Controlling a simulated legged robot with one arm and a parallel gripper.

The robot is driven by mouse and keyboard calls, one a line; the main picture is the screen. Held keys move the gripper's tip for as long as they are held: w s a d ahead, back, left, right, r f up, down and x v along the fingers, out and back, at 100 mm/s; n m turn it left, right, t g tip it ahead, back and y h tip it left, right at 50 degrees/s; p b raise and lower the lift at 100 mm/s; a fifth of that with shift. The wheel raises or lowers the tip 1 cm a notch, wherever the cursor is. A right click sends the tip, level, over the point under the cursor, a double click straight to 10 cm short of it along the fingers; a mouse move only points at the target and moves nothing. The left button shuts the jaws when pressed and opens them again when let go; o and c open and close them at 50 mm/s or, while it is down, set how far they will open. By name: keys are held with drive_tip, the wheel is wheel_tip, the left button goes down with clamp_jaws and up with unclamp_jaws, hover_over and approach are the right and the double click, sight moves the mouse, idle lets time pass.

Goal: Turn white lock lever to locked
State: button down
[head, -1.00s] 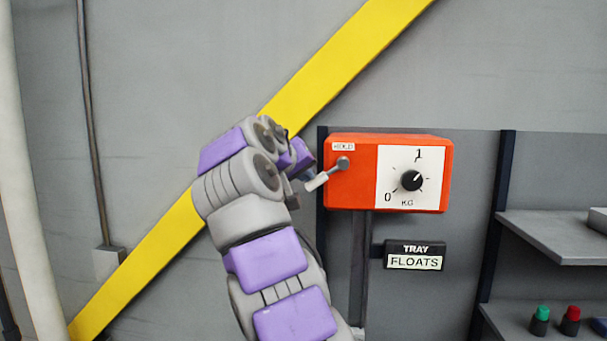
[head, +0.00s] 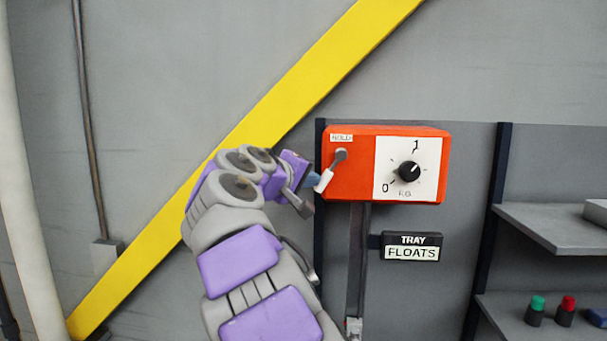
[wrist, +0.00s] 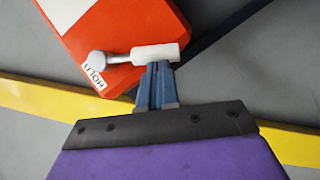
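The white lock lever (head: 323,181) is on the left part of the orange box front. It hangs down and left from its grey pivot (head: 341,155). In the wrist view the white lever grip (wrist: 155,54) runs nearly level, with the round pivot end at left. My gripper (head: 314,181) is at the lever's free end, on its left side. In the wrist view my blue-grey fingers (wrist: 158,68) are together, with their tips right at the grip, apparently touching it. The grip lies across the tips and does not look clamped between them.
The orange box (head: 350,184) has a white dial plate with a black knob (head: 409,172) marked 0 and 1. A TRAY FLOATS sign (head: 411,247) is below it. Shelves (head: 560,235) with small green and red items stand at right. A yellow diagonal beam (head: 300,80) crosses the wall behind.

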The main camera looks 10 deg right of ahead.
sight(321, 189)
drive_tip(key=shift+s+d+f+n+h, duration=0.3)
drive_tip(key=shift+d+f+n+h, duration=0.55)
drive_tip(key=shift+n, duration=0.35)
drive_tip(key=shift+s+d+f+n+t+h, duration=0.15)
drive_tip(key=shift+d+f+n+t+h, duration=0.2)
drive_tip(key=shift+n+t, duration=0.3)
drive_tip(key=shift+d, duration=0.15)
drive_tip(key=shift+r, duration=0.1)
